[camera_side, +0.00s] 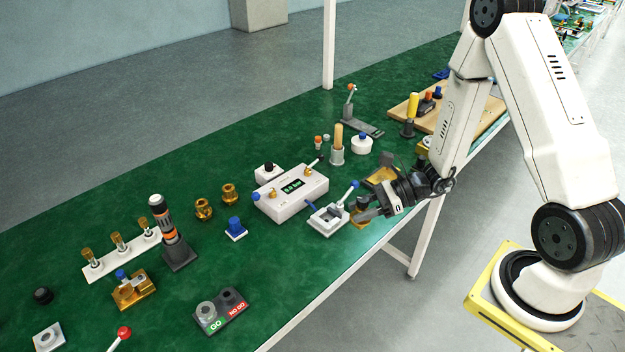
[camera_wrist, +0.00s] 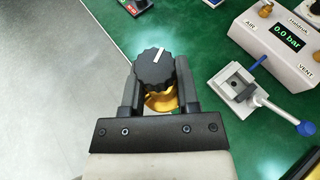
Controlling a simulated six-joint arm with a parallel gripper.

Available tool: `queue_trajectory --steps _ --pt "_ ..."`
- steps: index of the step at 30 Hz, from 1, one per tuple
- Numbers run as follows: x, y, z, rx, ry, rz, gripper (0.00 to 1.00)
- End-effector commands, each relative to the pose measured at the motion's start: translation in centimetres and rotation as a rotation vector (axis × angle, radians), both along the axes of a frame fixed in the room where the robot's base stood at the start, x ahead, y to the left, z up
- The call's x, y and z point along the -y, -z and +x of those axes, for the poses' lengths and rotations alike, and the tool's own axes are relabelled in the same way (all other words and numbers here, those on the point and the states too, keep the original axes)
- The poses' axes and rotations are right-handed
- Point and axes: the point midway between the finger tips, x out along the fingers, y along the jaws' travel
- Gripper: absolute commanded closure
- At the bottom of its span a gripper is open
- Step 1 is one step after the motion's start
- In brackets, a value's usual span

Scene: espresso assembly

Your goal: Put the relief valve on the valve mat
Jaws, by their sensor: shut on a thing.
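My gripper (camera_side: 370,208) is low at the front edge of the green bench, just right of the small vise. In the wrist view its two fingers (camera_wrist: 157,78) are shut on the relief valve (camera_wrist: 154,68), which has a black ridged knob with a white mark. The valve's brass body (camera_wrist: 161,101) shows below the knob, partly hidden. In the side view only a bit of brass (camera_side: 359,217) shows at the fingertips. I cannot pick out the valve mat with certainty in either view.
The small vise with a blue-tipped lever (camera_side: 329,218) stands close beside the gripper, also in the wrist view (camera_wrist: 245,88). Behind it is the white pressure box (camera_side: 291,193). A GO/NO GO block (camera_side: 220,311) lies near the front edge. Green surface between them is clear.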

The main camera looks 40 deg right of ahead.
Motion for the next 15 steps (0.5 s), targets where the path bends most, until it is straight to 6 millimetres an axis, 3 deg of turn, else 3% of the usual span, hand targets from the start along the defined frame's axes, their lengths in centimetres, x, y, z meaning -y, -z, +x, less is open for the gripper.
queue_trajectory --steps 9,15 --pt "-6.2 0.3 -0.8 -0.001 -0.022 0.005 1.0" --pt "-8.7 0.5 -1.6 -0.004 -0.027 -0.004 1.0"
